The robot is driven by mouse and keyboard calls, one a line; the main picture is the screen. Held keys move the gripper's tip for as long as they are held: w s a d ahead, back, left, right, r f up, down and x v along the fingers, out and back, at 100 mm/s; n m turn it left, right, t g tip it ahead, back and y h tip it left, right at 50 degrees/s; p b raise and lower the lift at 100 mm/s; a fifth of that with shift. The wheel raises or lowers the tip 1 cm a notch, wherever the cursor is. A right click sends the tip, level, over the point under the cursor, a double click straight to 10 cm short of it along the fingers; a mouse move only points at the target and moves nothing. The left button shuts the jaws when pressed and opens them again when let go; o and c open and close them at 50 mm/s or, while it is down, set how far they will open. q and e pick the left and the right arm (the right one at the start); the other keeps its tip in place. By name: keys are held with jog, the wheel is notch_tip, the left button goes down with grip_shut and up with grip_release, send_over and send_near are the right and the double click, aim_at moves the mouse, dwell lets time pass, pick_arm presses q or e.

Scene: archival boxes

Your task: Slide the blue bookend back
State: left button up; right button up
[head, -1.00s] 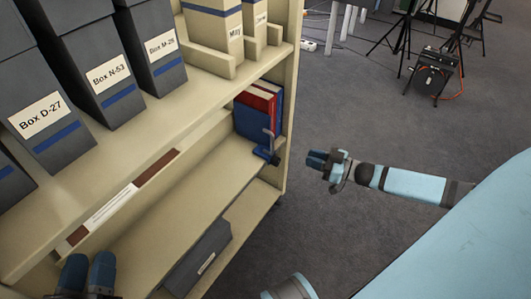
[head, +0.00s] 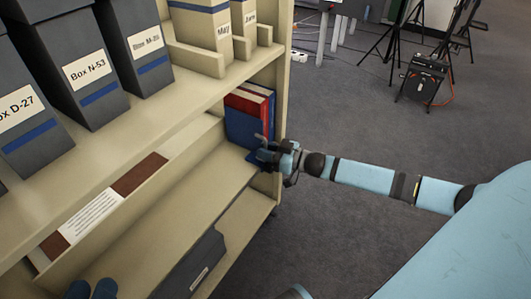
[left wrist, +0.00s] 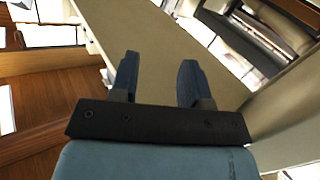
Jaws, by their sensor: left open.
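The blue bookend (head: 254,158) stands on the middle shelf at its right end, in front of a red book and a blue book (head: 248,117). My right gripper (head: 270,156) is at the bookend and partly covers it; whether its fingers touch or grip it cannot be made out. My left gripper (head: 92,290) shows only its fingertips at the bottom left of the head view. In the left wrist view the left gripper (left wrist: 158,78) is open and empty, with its two fingers apart.
Grey labelled boxes (head: 85,75) and cream files (head: 200,35) fill the top shelf. The middle shelf (head: 155,215) is bare left of the books. A dark box (head: 195,268) lies on the lower shelf. A side panel (head: 281,100) closes the shelf's right end.

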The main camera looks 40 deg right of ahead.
jog(key=shift+c, duration=0.3)
grip_shut()
pick_arm(q)
notch_tip(320, 180, up, 8)
jog(key=a+n+t+p, duration=0.1)
jog(key=t+p, duration=0.2)
jog(key=p, duration=0.4)
jog(key=shift+a+f+y+p, duration=0.2)
jog(key=shift+f+y+p, duration=0.1)
jog(key=shift+p, duration=0.1)
pick_arm(e)
jog(key=s+a, duration=0.1)
jog(key=a, duration=0.3)
jog(key=s+a, duration=0.2)
jog(key=a, duration=0.2)
jog(key=s+a, duration=0.2)
jog(key=a, duration=0.3)
jog(key=shift+s, duration=0.2)
jog(key=shift+o, duration=0.3)
grip_release()
